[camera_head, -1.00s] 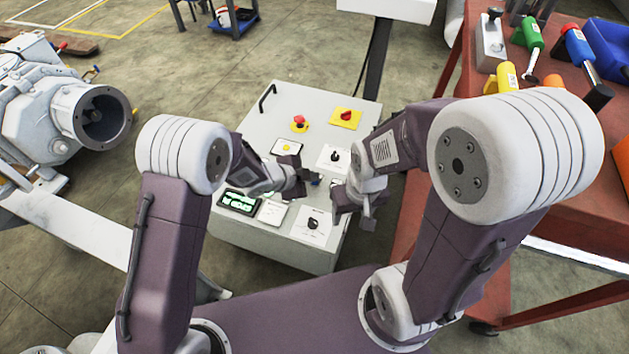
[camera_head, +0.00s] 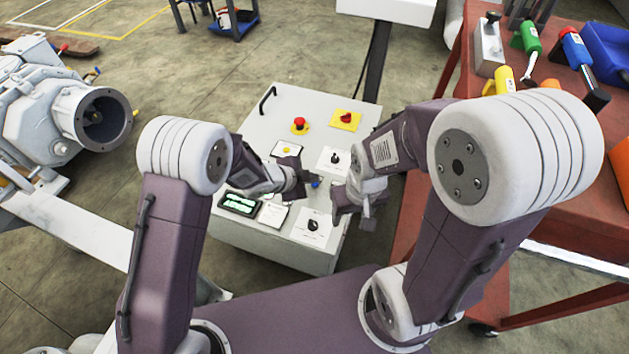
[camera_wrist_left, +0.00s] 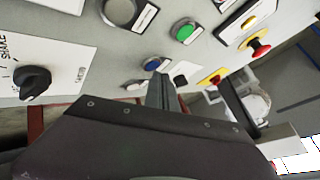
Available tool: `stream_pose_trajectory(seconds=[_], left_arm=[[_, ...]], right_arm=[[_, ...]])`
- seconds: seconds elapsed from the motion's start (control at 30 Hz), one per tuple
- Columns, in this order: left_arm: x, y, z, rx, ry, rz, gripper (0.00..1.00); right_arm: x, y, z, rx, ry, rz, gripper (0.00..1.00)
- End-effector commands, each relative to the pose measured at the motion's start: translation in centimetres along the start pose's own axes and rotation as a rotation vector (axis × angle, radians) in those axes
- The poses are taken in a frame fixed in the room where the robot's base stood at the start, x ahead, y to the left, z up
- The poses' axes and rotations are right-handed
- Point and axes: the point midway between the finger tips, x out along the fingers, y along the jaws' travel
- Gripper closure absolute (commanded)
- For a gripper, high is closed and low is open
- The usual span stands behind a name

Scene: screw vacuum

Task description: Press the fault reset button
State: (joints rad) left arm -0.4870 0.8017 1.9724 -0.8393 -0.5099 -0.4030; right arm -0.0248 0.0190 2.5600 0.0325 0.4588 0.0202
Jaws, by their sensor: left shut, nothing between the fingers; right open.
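The white control box (camera_head: 245,142) stands in front of me with buttons and knobs on its sloped top. A blue button (camera_head: 315,183) shows on it just right of my left gripper (camera_head: 302,182), which is shut and empty, close over the panel. In the left wrist view the blue button (camera_wrist_left: 152,64) lies just beyond the gripper, near a green button (camera_wrist_left: 184,32). I cannot read which label says fault reset. Contact with the button cannot be made out. My right gripper (camera_head: 352,208) is open and empty at the panel's right edge.
A red emergency button (camera_head: 299,124), a red switch on yellow (camera_head: 346,120), a yellow button (camera_head: 288,149), black knobs (camera_head: 313,225) and a green-lit display (camera_head: 239,204) share the panel. A red table (camera_head: 558,120) with tools stands right; a grey machine (camera_head: 45,115) stands left.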

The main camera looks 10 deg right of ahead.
Motion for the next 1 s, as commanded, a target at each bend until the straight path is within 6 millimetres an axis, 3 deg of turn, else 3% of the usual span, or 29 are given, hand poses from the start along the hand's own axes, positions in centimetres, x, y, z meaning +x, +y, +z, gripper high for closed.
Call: stream_pose_trajectory(seconds=[0.07,0.47,1.0], left_arm=[[-0.5,-0.4,-0.4,0.000,0.000,0.000,1.00],[-0.7,-0.5,-0.5,0.000,0.001,-0.001,1.00],[-4.1,-3.0,-3.0,0.000,0.001,0.000,1.00]], right_arm=[[-0.8,0.0,-0.1,0.000,0.000,0.000,0.42],[-1.0,0.0,-0.1,0.000,0.000,0.000,0.42],[-5.8,-0.1,-0.6,0.000,0.000,0.000,0.42]])
